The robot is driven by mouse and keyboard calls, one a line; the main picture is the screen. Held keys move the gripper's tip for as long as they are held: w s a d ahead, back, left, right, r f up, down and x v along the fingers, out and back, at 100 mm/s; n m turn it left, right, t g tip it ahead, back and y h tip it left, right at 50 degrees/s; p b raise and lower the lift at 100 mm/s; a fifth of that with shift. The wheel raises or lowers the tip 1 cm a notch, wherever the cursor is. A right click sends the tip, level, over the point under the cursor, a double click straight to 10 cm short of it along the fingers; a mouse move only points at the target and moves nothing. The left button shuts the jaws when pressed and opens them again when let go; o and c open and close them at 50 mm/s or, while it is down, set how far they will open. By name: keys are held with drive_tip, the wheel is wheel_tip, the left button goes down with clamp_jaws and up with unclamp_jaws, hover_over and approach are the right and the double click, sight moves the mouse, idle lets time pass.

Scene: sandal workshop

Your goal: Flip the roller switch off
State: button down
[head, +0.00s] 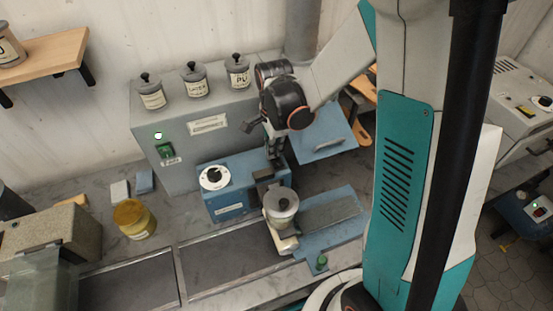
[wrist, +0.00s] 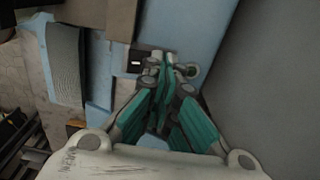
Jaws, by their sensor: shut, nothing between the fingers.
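The roller switch seems to be a small dark plate with a white mark (wrist: 136,62) on a blue surface in the wrist view. I cannot tell which way it is set. My gripper (wrist: 163,66) is shut and empty, its fingertips just right of the white mark and overlapping the dark plate in the picture. I cannot tell whether they touch it. In the head view my gripper (head: 275,148) points down behind the blue machine (head: 252,168), which carries a white dial (head: 214,177). The switch is hidden in the head view.
A grey cabinet (head: 185,126) with a lit lamp and a green switch (head: 166,151) stands behind the machine, with several lidded jars on top. A yellow jar (head: 134,219) stands to the left.

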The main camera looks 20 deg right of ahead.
drive_tip(key=shift+r+p, duration=1.65)
drive_tip(key=shift+r, duration=1.3)
